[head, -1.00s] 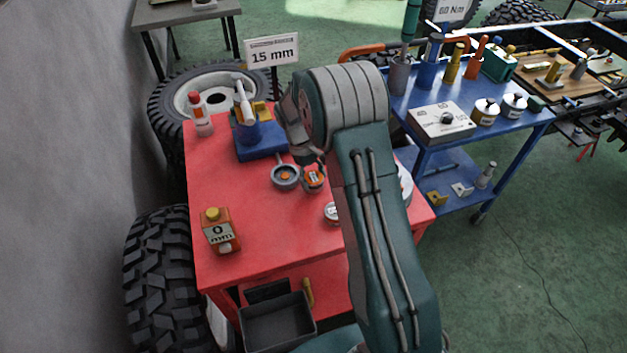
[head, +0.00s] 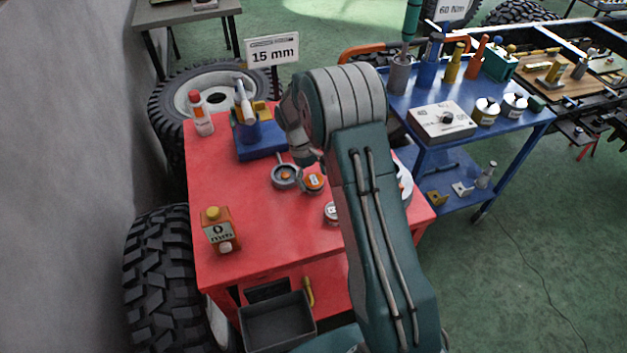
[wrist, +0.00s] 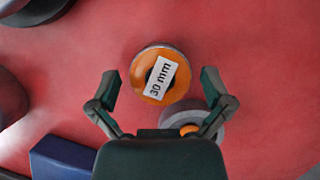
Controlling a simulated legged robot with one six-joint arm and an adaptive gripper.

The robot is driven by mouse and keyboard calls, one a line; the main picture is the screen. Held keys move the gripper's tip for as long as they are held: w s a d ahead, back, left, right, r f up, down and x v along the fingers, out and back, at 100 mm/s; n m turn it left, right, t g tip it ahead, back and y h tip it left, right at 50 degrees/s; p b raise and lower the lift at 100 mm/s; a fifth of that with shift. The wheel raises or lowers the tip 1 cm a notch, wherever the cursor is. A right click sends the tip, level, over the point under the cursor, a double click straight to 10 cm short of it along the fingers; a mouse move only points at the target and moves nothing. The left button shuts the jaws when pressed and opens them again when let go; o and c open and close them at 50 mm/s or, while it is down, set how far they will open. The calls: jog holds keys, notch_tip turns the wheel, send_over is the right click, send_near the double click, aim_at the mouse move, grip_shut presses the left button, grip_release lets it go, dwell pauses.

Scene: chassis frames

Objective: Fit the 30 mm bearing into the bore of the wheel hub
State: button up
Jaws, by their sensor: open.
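The 30 mm bearing (wrist: 152,83) is an orange-faced disc with a dark rim and a white "30 mm" label. It lies on the red table top and shows below my gripper in the head view (head: 314,185). My gripper (wrist: 159,80) is open. Its fingers appear on either side of the bearing in the wrist view, with gaps, and nothing is held. A grey ring with an orange centre (head: 285,177) lies beside the bearing, partly behind one finger in the wrist view (wrist: 205,125). I cannot tell which part is the wheel hub; a round pale part (head: 405,188) is mostly hidden by my arm.
A blue fixture (head: 258,142) and a red-capped bottle (head: 201,115) stand at the table's back. An orange container (head: 220,231) is near its left edge, and a small labelled round part (head: 331,213) lies by my arm. The red table's left middle is clear.

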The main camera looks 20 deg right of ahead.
jog(key=v, duration=1.1)
jog(key=s+r+m+t, duration=0.1)
jog(key=s+r+t, duration=0.2)
jog(key=s+r, duration=0.5)
jog(key=s+a+r+m+t+y, duration=0.1)
jog(key=s+r+m+t, duration=0.2)
jog(key=s, duration=0.8)
jog(key=s+a+r+m+t+y, duration=0.1)
jog(key=s+r+t, duration=0.35)
jog(key=s, duration=0.75)
jog(key=g, duration=0.6)
send_over(312, 181)
notch_tip(312, 181, down, 16)
notch_tip(312, 181, down, 5)
jog(key=shift+r, duration=0.1)
jog(key=shift+w+d+f, duration=0.1)
jog(key=shift+d+f, duration=0.05)
jog(key=shift+f, duration=1.25)
jog(key=shift+w+d+f, duration=0.1)
jog(key=shift+d+f, duration=0.05)
jog(key=shift+f, duration=1.25)
jog(key=c, duration=1.2)
